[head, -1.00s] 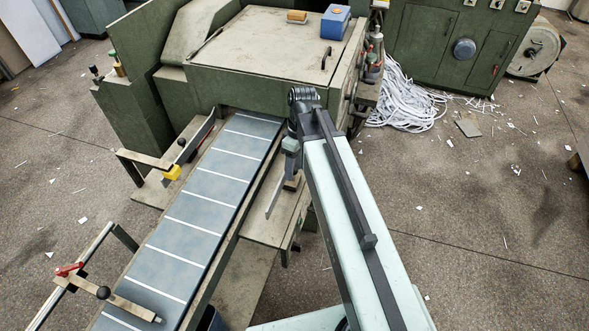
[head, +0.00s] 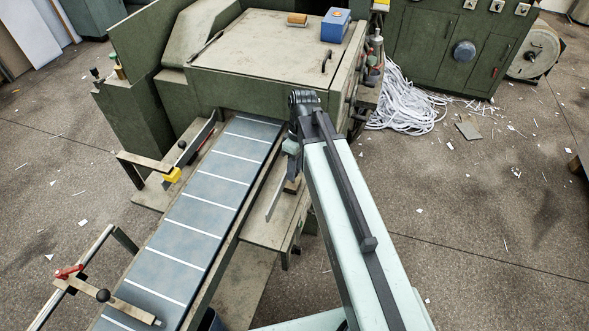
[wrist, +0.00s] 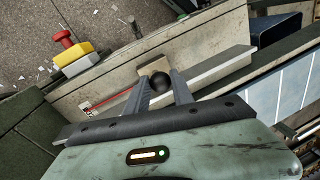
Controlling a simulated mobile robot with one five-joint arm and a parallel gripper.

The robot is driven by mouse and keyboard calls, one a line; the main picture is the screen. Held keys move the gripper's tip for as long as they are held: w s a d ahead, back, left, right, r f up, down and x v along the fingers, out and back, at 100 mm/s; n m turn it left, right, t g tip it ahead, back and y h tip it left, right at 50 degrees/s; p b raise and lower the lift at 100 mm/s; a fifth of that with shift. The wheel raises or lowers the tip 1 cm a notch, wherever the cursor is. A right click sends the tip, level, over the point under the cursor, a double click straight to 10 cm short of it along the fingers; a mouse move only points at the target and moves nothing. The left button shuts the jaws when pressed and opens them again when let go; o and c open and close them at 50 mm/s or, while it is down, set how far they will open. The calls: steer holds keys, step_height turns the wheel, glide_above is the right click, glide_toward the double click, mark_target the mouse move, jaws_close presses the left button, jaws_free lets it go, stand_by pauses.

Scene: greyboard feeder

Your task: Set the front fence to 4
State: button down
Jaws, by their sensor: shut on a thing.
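In the wrist view my gripper (wrist: 160,77) has its two fingers around a black ball knob (wrist: 160,82), shut on it. The knob sits at a long grey metal fence bar (wrist: 222,66) over a pale table plate. A pale scale strip with a red mark (wrist: 104,101) lies left of the fingers; its numbers are too small to read. In the head view my gripper (head: 290,162) is at the right side of the belt, below the green machine. The fence bar (head: 273,203) hangs out beneath it; the knob is hidden there by my arm.
The blue-grey belt (head: 208,187) with white lines runs left of my arm. Another fence with a black knob (head: 181,144) and a yellow block (head: 172,175) stands beyond it. A yellow box with a red button (wrist: 72,52) is left of my gripper. Paper strips (head: 405,100) lie at right.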

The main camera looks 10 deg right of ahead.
mark_target(296, 179)
steer(key=shift+a, duration=0.1)
stand_by(0.7)
steer(key=c, duration=1.1)
jaws_free()
step_height(296, 179, up, 8)
steer(key=w+d+p, duration=0.1)
steer(key=p, duration=0.6)
steer(key=shift+p, duration=0.35)
steer(key=shift+w+f, duration=0.1)
steer(key=shift+f, duration=0.1)
